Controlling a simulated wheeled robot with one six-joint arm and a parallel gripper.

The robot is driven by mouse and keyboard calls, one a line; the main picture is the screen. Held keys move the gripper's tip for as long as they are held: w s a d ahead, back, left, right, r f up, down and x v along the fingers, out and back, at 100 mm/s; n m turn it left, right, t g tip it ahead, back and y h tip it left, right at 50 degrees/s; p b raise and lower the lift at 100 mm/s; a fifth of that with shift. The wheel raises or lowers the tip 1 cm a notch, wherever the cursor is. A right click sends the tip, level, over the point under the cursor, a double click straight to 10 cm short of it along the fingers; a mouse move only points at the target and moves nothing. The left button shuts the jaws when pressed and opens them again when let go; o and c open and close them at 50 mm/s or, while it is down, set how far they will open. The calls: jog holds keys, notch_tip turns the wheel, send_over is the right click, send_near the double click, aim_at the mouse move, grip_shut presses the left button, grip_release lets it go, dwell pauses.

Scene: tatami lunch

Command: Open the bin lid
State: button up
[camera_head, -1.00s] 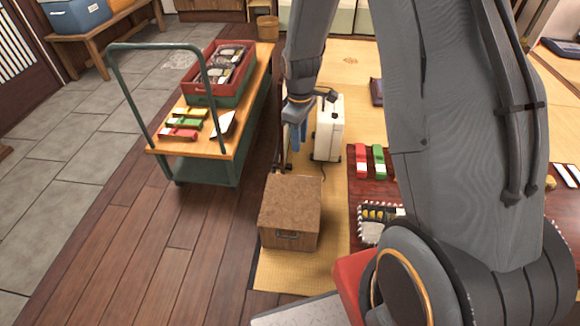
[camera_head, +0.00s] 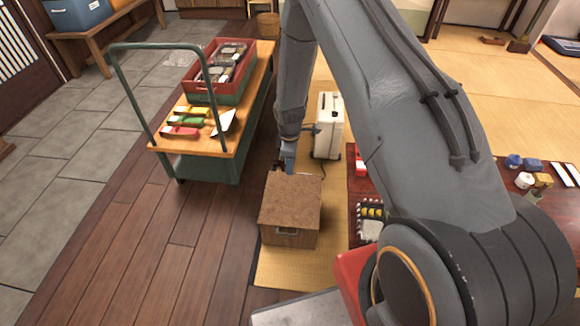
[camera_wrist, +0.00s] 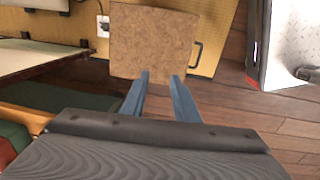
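The bin is a low wooden box with a flat, brown, speckled lid (camera_head: 291,200) that lies closed on top. Its front wall (camera_head: 288,236) carries a dark handle. The lid (camera_wrist: 152,40) also shows in the wrist view, with the handle (camera_wrist: 196,54) at its right. My gripper (camera_head: 287,166) is at the lid's far edge in the head view. In the wrist view my gripper (camera_wrist: 160,76) has its two blue fingers apart, with nothing between them, overlapping the lid's near edge. I cannot tell whether the fingertips touch the bin.
A green cart (camera_head: 208,168) with a red crate (camera_head: 205,87) and coloured items stands to the left. A white case (camera_head: 328,125) stands upright behind the bin. A low dark red table (camera_head: 357,192) is on the right, partly hidden by my arm. Wood floor (camera_head: 185,235) is clear at left.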

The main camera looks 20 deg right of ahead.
jog(key=shift+w+f, duration=0.1)
jog(key=shift+f, duration=0.75)
jog(key=shift+c, duration=0.5)
grip_shut()
dwell(0.3)
jog(key=shift+o, duration=0.5)
grip_release()
jog(key=shift+r, duration=0.1)
notch_tip(320, 180, up, 8)
jog(key=shift+s+f, duration=0.2)
jog(key=shift+s, duration=0.05)
